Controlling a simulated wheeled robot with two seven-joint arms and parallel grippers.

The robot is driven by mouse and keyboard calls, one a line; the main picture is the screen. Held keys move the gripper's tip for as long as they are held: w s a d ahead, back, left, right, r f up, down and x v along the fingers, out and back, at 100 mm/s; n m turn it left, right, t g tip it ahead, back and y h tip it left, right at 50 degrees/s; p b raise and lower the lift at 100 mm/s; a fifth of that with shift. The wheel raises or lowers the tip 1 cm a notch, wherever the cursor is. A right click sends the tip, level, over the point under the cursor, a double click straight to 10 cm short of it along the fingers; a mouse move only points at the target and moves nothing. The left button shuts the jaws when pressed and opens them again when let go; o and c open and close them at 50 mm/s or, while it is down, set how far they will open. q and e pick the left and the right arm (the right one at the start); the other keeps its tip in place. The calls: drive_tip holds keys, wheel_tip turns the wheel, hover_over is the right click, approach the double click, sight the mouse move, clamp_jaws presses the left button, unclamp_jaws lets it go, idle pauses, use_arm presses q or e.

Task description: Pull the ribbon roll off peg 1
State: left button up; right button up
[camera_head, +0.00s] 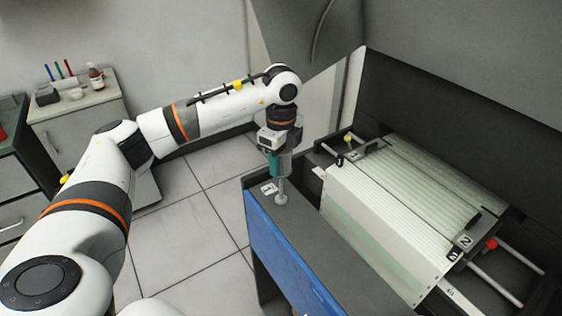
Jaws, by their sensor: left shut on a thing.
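My left gripper (276,168) points down over the grey top of the blue-fronted cabinet and is shut on a small teal piece, which I take to be the ribbon roll (274,163). The gripper hides much of the roll. A pale grey upright post with a round foot, peg 1 (283,189), stands just below and beside the gripper. A small white tag (268,188) lies left of its foot; its mark is too small to read surely. I cannot tell whether the roll is still around the peg's upper part. My right gripper is not in view.
A machine with a wide pale green ribbed sheet (410,190), rails and a red knob (490,244) stands to the right. A grey hood (315,40) hangs behind my left wrist. The cabinet top (300,235) in front of the peg is clear.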

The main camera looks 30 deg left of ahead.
use_arm(q)
drive_tip(key=shift+r, duration=0.2)
drive_tip(key=shift+r+p, duration=2.05)
drive_tip(key=shift+r, duration=0.75)
